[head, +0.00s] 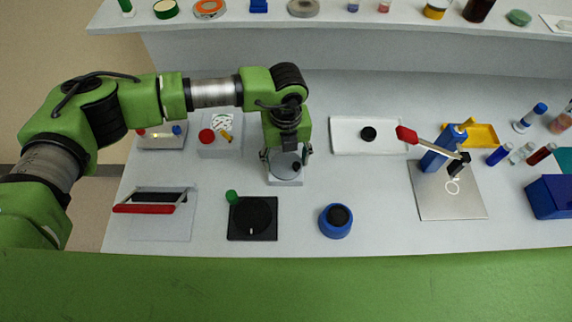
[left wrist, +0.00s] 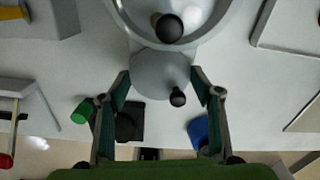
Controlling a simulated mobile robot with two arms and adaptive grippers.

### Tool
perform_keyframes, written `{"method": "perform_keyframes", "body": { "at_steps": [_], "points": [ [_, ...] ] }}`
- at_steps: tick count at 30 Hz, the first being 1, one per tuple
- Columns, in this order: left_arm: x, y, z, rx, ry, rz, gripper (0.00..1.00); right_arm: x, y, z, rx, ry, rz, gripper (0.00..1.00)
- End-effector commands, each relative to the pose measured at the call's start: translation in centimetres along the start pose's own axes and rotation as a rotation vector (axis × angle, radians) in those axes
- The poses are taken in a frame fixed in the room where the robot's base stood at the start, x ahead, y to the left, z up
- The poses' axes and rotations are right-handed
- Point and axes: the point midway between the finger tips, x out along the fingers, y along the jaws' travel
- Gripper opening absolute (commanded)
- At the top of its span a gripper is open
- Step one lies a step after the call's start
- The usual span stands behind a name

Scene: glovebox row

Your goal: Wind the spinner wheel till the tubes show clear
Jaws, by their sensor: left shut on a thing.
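The spinner wheel (head: 283,161) is a pale grey disc with a small black knob, on a white base (head: 285,182) at the middle left of the bench. In the left wrist view the wheel (left wrist: 152,74) lies between my fingers. My left gripper (left wrist: 160,80) is shut on the wheel, with a fingertip at each side of its rim. In the head view my left gripper (head: 286,155) points down over it and partly hides it. A round rimmed bowl with a black knob (left wrist: 169,28) shows above the wheel in the wrist view. I cannot see tubes in the spinner.
A white tray (head: 393,146) and a blue lever stand (head: 441,152) are to the right. Several loose tubes, one blue-capped (head: 497,155), lie further right.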

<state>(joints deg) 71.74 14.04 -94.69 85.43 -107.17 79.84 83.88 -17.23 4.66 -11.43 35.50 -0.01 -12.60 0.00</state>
Motion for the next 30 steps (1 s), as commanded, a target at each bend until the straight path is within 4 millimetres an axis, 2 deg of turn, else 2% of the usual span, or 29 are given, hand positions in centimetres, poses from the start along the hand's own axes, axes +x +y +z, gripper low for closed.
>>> {"method": "perform_keyframes", "body": {
  "at_steps": [1, 15, 21, 30],
  "points": [
    [0.6, -0.1, 0.1, 0.044, -0.003, -0.003, 0.37, 1.5, 0.0, 0.1, 0.0, 0.0, 0.0, 0.76],
    [0.5, -0.1, 0.1, 0.482, -0.006, -0.003, 0.37, 8.4, -0.1, 0.7, -0.001, 0.001, 0.0, 0.76],
    [0.4, -0.1, 0.1, 0.634, -0.005, -0.003, 0.37, 10.7, -0.2, 0.9, -0.001, 0.001, 0.0, 0.76],
    [0.1, -0.1, 0.1, 0.779, -0.004, -0.003, 0.37, 12.6, -0.2, 1.0, -0.001, 0.001, 0.0, 0.76]
  ]
}}
